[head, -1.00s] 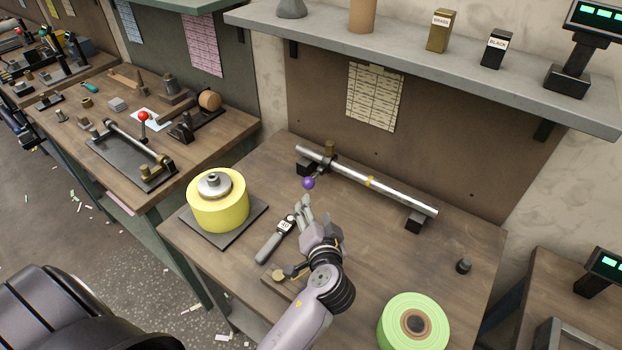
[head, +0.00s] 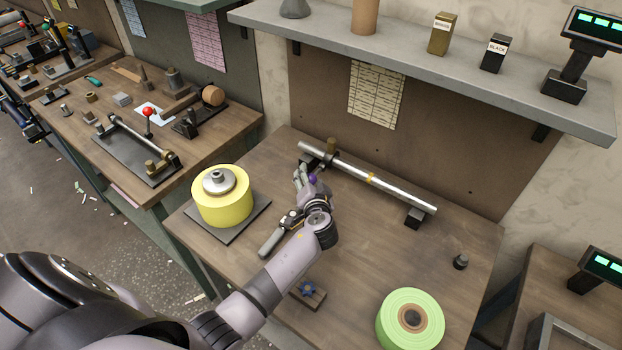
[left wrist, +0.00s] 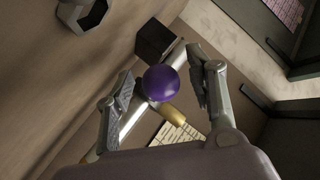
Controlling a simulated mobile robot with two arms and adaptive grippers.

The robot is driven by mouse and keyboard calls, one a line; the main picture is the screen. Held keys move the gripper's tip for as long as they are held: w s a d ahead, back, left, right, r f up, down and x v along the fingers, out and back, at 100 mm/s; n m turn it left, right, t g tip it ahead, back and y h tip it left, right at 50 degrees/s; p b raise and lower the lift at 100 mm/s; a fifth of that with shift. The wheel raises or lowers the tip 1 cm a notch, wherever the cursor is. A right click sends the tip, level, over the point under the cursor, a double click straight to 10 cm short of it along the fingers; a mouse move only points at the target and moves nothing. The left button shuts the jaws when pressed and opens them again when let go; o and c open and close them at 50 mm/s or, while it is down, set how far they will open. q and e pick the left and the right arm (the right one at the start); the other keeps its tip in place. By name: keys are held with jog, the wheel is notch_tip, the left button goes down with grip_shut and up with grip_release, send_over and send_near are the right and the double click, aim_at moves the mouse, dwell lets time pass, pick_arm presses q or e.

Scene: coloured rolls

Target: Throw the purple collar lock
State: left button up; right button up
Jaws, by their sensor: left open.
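The purple ball knob (left wrist: 161,83) of the collar lock shows between my open left fingers in the left wrist view. In the head view the purple knob (head: 313,177) is partly hidden by my left gripper (head: 299,177), which is right at it. In the left wrist view my left gripper (left wrist: 160,88) has a finger on each side of the knob, with gaps on both sides. My right gripper is not in view.
A yellow roll (head: 222,199) stands on a dark plate left of my arm. A green roll (head: 410,320) lies at the front right. A handheld tool (head: 273,238) and a small block with a blue star knob (head: 308,291) lie near my forearm. The shelf (head: 420,68) overhangs the back.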

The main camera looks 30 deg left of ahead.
pick_arm(q)
jog(key=shift+c, duration=0.4)
grip_shut()
dwell(0.5)
